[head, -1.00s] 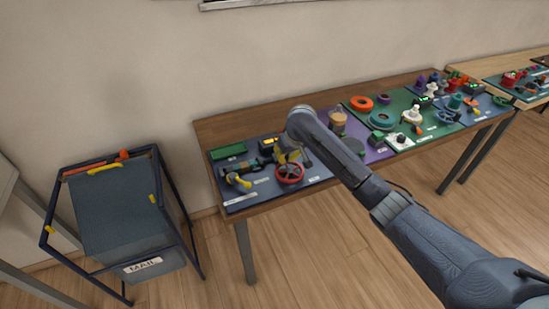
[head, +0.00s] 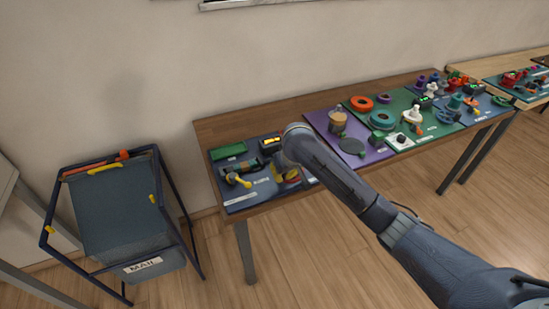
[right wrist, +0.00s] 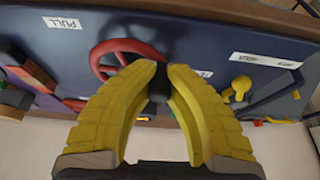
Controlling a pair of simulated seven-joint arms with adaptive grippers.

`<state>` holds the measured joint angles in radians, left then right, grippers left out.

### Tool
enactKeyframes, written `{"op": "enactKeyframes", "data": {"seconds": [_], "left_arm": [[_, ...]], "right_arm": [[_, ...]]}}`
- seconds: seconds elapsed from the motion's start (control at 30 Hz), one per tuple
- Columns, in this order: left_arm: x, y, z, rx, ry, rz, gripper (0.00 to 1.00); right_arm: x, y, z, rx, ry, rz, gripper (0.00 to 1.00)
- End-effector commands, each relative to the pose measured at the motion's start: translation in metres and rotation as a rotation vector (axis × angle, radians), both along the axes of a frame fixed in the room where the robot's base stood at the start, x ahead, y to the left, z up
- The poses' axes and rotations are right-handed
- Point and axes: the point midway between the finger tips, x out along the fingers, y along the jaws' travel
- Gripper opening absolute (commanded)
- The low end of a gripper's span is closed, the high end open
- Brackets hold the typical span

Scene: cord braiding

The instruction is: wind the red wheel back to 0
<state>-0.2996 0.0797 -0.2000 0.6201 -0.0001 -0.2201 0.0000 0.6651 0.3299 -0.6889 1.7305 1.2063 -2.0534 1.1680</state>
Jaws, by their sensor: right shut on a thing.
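The red wheel (right wrist: 124,46) shows in the right wrist view, lying on the dark blue board (right wrist: 205,35). My right gripper (right wrist: 161,72) has its yellow fingers brought together at the wheel's near right rim, around a small dark piece (right wrist: 160,88) that looks like the wheel's handle. In the head view my right gripper (head: 284,172) is over the front of the blue board, and my arm and fingers hide most of the wheel. No number or pointer for the wheel is readable. My left gripper is not in view.
A yellow-handled part (head: 240,180) and a green block (head: 229,150) sit on the board left of my gripper. A black box with a lit display (head: 270,142) stands behind it. A purple board (head: 377,152) lies to the right. A MAIL bin (head: 125,215) stands left of the table.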

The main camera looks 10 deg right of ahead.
Motion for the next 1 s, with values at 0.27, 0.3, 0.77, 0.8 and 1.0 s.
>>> {"op": "enactKeyframes", "data": {"seconds": [0.27,0.3,0.77,0.8,1.0], "left_arm": [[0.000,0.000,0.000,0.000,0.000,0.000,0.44],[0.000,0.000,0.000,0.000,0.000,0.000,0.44],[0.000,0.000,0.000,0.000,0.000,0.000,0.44],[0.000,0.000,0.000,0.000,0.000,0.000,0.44],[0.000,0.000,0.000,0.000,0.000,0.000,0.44]], "right_arm": [[-0.013,-0.029,0.000,-0.002,0.000,-0.001,0.00],[-0.012,-0.027,0.000,0.000,0.001,0.000,0.00],[-0.013,-0.029,0.000,-0.001,0.001,0.001,0.00],[-0.013,-0.030,0.000,0.000,0.001,0.000,0.00],[-0.012,-0.040,0.000,-0.001,0.000,-0.001,0.00]]}}
